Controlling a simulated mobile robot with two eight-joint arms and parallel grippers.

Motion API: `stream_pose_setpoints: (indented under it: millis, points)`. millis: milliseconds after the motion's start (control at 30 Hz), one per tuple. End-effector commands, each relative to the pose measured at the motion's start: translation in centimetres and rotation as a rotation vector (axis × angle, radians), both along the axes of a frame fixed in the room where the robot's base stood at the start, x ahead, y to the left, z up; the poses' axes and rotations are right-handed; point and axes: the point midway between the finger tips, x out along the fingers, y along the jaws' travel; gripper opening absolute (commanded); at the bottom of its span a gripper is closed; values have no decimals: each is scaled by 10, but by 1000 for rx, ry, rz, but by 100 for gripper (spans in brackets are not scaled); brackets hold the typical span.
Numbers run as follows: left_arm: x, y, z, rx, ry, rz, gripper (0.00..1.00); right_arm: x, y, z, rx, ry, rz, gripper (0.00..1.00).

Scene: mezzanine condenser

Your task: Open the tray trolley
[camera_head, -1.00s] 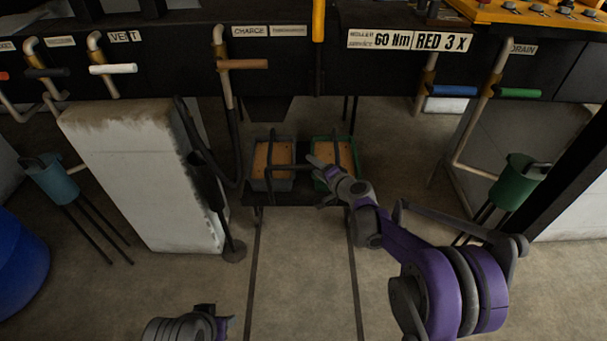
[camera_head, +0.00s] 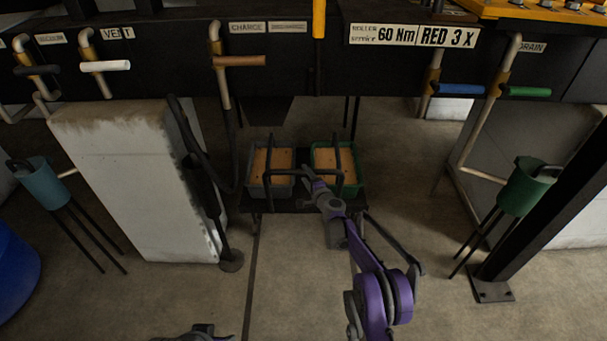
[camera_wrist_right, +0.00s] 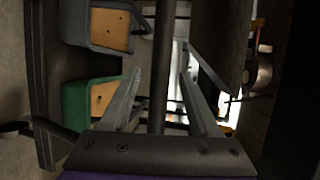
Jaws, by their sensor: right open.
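The tray trolley (camera_head: 300,204) is a low dark platform under the machine. It carries a grey tray (camera_head: 256,181) and a green tray (camera_head: 353,188), both with tan contents. A dark handle bar (camera_head: 291,171) spans the front of the trays. My right gripper (camera_head: 309,176) is at the middle of this bar. In the right wrist view my right gripper (camera_wrist_right: 160,62) is open, with a dark bar (camera_wrist_right: 159,85) running between its fingers, apparently not clamped. Part of my left gripper (camera_head: 205,332) shows at the bottom edge; its fingers cannot be read.
A pale concrete block (camera_head: 130,185) stands left of the trolley. A teal can on legs (camera_head: 45,183) and a blue drum (camera_head: 14,265) are further left. A green can on legs (camera_head: 525,188) and a dark post (camera_head: 540,205) stand right. Floor before the trolley is clear.

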Motion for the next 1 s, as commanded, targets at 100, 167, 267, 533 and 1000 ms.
stream_pose_setpoints:
  millis: [100,167,267,533,1000]
  points:
    - [0,0,-6,0,2,0,50,13,5,-5,0,1,0,62]
    - [1,0,-7,0,3,0,50,18,7,-5,0,1,0,62]
    - [1,0,-9,0,3,0,50,22,9,-5,-1,0,1,62]
    - [1,0,-9,0,3,0,50,25,11,-4,-2,-1,1,62]
    - [1,0,-9,0,3,0,50,25,11,-5,-1,0,1,0]
